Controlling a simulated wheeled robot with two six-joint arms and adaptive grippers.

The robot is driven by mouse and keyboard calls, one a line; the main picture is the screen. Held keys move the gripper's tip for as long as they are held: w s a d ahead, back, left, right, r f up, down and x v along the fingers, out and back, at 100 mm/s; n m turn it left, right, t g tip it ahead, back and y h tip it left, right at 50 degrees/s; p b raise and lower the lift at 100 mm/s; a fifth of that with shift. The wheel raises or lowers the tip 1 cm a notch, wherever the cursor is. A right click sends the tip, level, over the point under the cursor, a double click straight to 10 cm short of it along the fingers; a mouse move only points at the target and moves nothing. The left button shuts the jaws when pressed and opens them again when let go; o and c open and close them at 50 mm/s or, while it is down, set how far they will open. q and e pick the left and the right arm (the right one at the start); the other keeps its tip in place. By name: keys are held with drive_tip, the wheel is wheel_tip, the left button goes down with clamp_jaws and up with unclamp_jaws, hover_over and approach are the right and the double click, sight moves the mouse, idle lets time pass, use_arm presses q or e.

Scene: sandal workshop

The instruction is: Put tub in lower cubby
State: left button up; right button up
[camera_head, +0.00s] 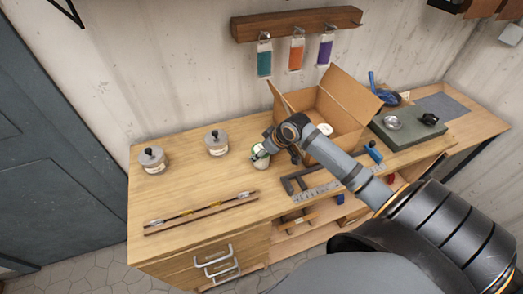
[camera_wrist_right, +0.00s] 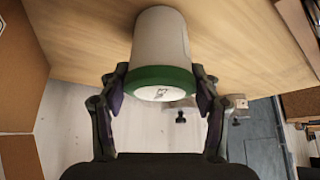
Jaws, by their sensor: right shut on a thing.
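The tub (camera_head: 261,160) is small and pale with a green band near its top. My right gripper (camera_head: 267,149) is shut on it at the bench top, left of the open cardboard box. In the right wrist view the tub (camera_wrist_right: 160,40) sits between both fingers of the gripper (camera_wrist_right: 161,92), which press on its green-rimmed end. I cannot tell whether its base touches the wood. The open cubby space (camera_head: 290,247) is under the bench top, right of the drawers. My arm hides part of it, and its levels are hard to make out. My left gripper is not in view.
Two lidded grey jars (camera_head: 217,143) stand at the back left of the bench. A rod on a wooden strip (camera_head: 200,213) lies in front. The cardboard box (camera_head: 345,108), a metal square (camera_head: 299,182) and a grey slab (camera_head: 408,127) are to the right. The bench's left middle is clear.

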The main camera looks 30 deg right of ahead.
drive_tip(key=o, duration=1.3)
drive_tip(key=shift+f, duration=0.1)
drive_tip(key=shift+o, duration=0.2)
drive_tip(key=shift+s+r, duration=0.1)
drive_tip(key=shift+r, duration=0.2)
drive_tip(key=p+v, duration=0.8)
drive_tip(key=v, duration=0.3)
drive_tip(key=shift+s+r+p, duration=0.25)
drive_tip(key=shift+r+p, duration=0.05)
drive_tip(key=shift+p, duration=0.05)
drive_tip(key=shift+f, duration=0.1)
